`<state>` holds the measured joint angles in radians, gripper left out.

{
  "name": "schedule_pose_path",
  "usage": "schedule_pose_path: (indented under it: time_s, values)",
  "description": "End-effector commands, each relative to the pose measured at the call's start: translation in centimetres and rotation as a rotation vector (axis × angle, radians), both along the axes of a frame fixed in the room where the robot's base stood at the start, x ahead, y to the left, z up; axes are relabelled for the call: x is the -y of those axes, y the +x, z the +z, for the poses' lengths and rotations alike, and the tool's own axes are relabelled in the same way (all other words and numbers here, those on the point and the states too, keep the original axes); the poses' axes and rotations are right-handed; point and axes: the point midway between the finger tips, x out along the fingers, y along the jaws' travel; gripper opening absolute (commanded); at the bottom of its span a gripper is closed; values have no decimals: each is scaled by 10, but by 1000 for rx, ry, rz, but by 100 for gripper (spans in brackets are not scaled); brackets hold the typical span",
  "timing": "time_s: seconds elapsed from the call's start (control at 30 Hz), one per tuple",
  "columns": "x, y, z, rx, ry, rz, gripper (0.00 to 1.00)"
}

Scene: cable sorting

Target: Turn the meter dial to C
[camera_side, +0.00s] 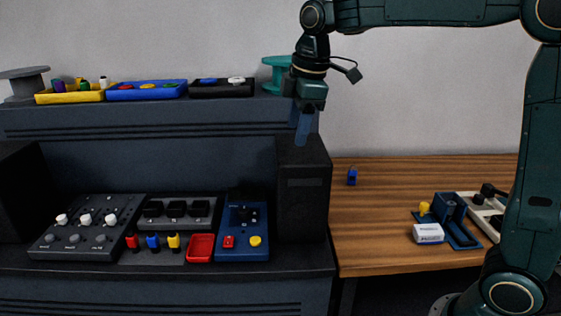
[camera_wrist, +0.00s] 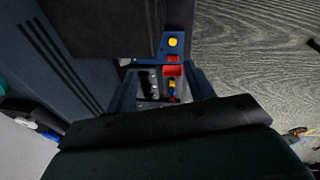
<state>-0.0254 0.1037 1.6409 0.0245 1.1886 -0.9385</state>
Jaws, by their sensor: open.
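The letters around the dial are too small to read. My gripper (camera_side: 301,134) is open and empty, pointing down, high above and to the right of the meter, near the top of the black box. In the wrist view the blue meter (camera_wrist: 186,42) shows beyond my open fingers (camera_wrist: 162,90), partly hidden by a dark block.
A tall black box (camera_side: 303,190) stands right of the meter. A red tray (camera_side: 200,248), colored plugs (camera_side: 153,242), a black-switch panel (camera_side: 178,209) and a knob panel (camera_side: 86,228) lie to its left. Bins (camera_side: 147,90) line the upper shelf. A wooden table (camera_side: 375,215) is at right.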

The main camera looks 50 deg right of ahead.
Motion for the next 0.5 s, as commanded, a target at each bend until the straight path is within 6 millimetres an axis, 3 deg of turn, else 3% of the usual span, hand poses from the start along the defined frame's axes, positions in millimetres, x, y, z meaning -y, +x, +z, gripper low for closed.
schedule_pose_path:
  time_s: [0.1, 0.5]
  values:
    - [-2, 28, -10, -33, -20, 96, 53]
    - [-9, 110, -59, -134, -63, 431, 53]
